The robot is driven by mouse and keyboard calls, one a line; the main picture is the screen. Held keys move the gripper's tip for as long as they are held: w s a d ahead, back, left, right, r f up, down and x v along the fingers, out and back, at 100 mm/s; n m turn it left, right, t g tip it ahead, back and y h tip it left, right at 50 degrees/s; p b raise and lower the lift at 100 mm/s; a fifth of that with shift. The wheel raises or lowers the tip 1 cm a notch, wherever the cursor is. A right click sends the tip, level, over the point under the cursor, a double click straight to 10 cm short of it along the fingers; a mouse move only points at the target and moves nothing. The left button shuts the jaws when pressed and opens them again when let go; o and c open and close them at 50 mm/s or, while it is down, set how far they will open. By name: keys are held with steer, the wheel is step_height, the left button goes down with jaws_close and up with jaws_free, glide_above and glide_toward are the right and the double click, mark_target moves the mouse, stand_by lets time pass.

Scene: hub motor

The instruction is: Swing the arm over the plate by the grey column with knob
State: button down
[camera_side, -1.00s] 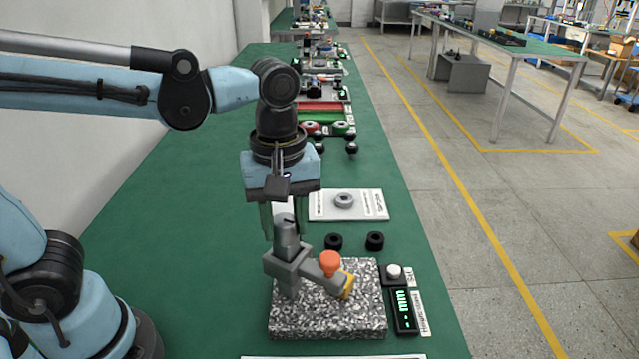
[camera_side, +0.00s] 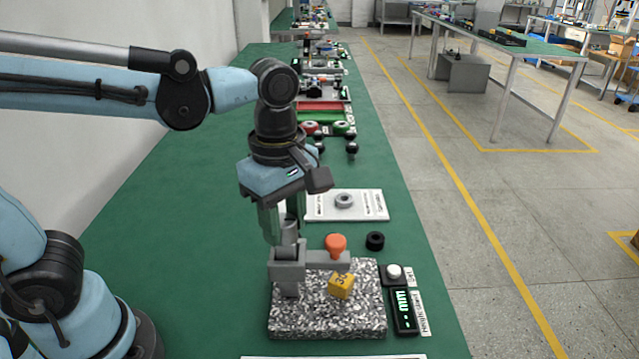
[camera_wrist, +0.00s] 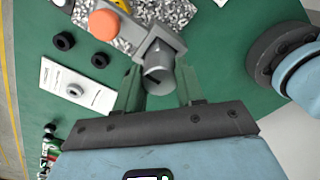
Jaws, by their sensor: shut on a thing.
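A grey column (camera_side: 287,270) stands at the left part of the speckled stone plate (camera_side: 325,321). A grey arm (camera_side: 322,260) with an orange knob (camera_side: 336,242) reaches right from it over the plate's far edge. A yellow block (camera_side: 341,286) with a number sits on the plate in front of the arm, clear of it in the picture. My gripper (camera_side: 284,222) is shut on the round grey knob (camera_side: 291,228) on top of the column. In the wrist view my gripper (camera_wrist: 158,88) has this knob (camera_wrist: 158,78) between its green fingers.
A display unit (camera_side: 404,312) with a white button (camera_side: 394,271) stands right of the plate. A black ring (camera_side: 375,240) lies behind it. A white board (camera_side: 370,205) with a grey ring (camera_side: 344,200) lies farther back. The green bench is clear on the left.

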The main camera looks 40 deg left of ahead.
steer(key=shift+a, duration=0.1)
steer(key=c, duration=0.7)
jaws_free()
steer(key=shift+r, duration=0.1)
step_height(320, 180, up, 12)
stand_by(0.3)
steer(key=w+a+f+m+t, duration=0.1)
steer(key=a+f+m+t, duration=0.6)
steer(key=f+m, duration=0.6)
steer(key=a+m, duration=0.2)
steer(key=m, duration=0.3)
steer(key=shift+f, duration=0.4)
